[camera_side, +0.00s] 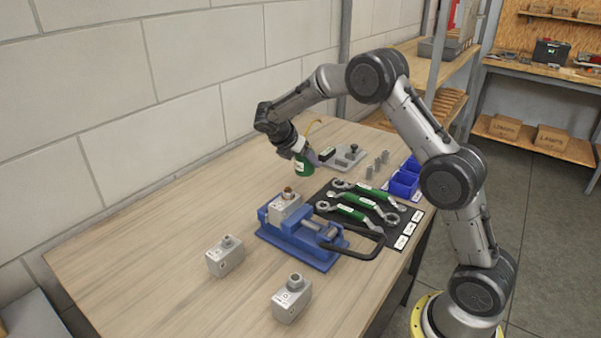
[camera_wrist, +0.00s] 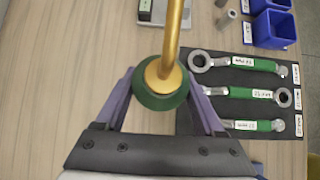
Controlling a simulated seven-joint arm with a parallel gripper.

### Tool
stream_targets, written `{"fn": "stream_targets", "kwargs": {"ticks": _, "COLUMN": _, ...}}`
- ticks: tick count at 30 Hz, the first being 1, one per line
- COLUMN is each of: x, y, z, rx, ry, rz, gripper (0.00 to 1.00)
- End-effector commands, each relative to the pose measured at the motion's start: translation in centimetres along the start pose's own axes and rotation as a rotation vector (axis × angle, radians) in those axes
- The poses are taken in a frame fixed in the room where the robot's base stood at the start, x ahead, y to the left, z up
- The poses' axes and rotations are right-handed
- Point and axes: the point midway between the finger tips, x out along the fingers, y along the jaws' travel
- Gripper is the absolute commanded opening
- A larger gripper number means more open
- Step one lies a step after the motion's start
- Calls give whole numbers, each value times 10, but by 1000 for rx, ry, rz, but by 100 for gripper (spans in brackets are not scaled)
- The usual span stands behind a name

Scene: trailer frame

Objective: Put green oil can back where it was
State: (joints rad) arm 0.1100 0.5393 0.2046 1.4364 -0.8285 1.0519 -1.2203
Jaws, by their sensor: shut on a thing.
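My gripper (camera_side: 301,150) is shut on the green oil can (camera_side: 304,165), which is held upright over the back part of the wooden table. In the wrist view the can (camera_wrist: 161,100) sits between the two purple fingers, and its brass spout (camera_wrist: 172,40) points away toward the top of the picture. Whether the can's base touches the table cannot be told. A grey plate (camera_side: 345,158) with small parts lies just right of the can, partly behind it. The black mat (camera_side: 332,187) with several green-handled wrenches lies in front and to the right.
A blue vise (camera_side: 300,240) holding a grey block stands in the table's middle. Two grey blocks (camera_side: 225,257) (camera_side: 291,298) stand nearer the front. Blue bins (camera_side: 404,182) and small grey cylinders (camera_side: 377,165) are at right. The table's left side is clear.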

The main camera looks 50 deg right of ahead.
Motion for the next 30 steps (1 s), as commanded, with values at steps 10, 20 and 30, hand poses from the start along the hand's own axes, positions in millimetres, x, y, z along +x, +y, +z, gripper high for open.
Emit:
{"fn": "stream_targets", "kwargs": {"ticks": 10, "x": 23, "y": 20, "z": -9, "rx": 2, "ry": -2, "rz": 3, "gripper": 15}}
{"fn": "stream_targets", "kwargs": {"ticks": 20, "x": 48, "y": 21, "z": -29, "rx": 2, "ry": -2, "rz": 4, "gripper": 15}}
{"fn": "stream_targets", "kwargs": {"ticks": 30, "x": 51, "y": 21, "z": -32, "rx": 0, "ry": -1, "rz": 1, "gripper": 74}}
